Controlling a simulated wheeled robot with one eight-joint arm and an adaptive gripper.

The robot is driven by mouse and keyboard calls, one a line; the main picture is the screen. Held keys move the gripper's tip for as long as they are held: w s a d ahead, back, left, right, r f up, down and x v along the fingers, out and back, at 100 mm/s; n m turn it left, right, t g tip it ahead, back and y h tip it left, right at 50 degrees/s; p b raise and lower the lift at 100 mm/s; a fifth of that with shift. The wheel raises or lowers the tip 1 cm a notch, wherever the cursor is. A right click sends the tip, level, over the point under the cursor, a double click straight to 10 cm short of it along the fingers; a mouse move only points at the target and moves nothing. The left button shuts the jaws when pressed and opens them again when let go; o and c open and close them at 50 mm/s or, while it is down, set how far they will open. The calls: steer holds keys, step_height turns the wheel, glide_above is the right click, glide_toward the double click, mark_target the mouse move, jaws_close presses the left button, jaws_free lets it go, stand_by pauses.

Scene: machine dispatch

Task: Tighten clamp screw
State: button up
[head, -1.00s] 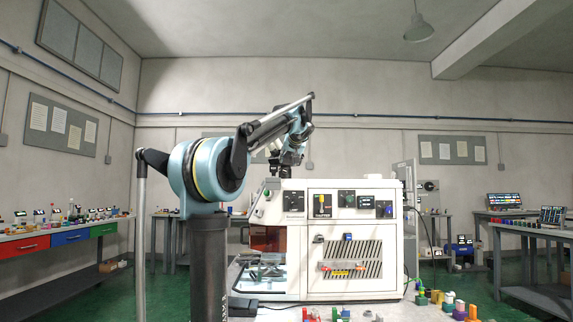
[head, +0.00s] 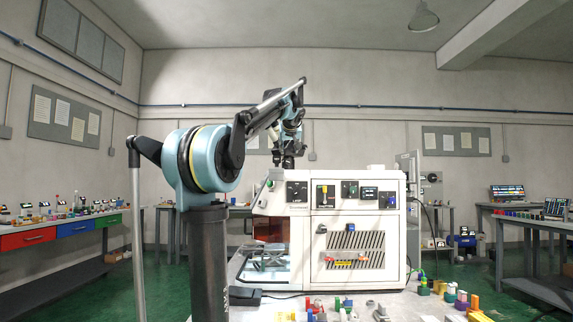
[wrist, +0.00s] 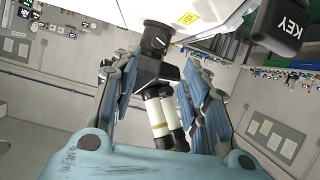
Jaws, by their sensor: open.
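My gripper (head: 289,158) is over the top left part of the white machine (head: 300,200) in the head view. In the wrist view its two jaws (wrist: 155,62) stand apart. A dark round knob (wrist: 154,36) with a slot shows between and beyond the fingertips. A metal vise-like fixture (head: 266,262) lies in the machine's lower left bay. I cannot make out a clamp screw for certain.
A black block marked KEY (wrist: 275,28) is at the wrist view's upper right. Side benches (head: 70,230) stand farther off.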

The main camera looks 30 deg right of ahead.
mark_target(288, 162)
steer(key=x, duration=1.3)
steer(key=shift+f, duration=0.15)
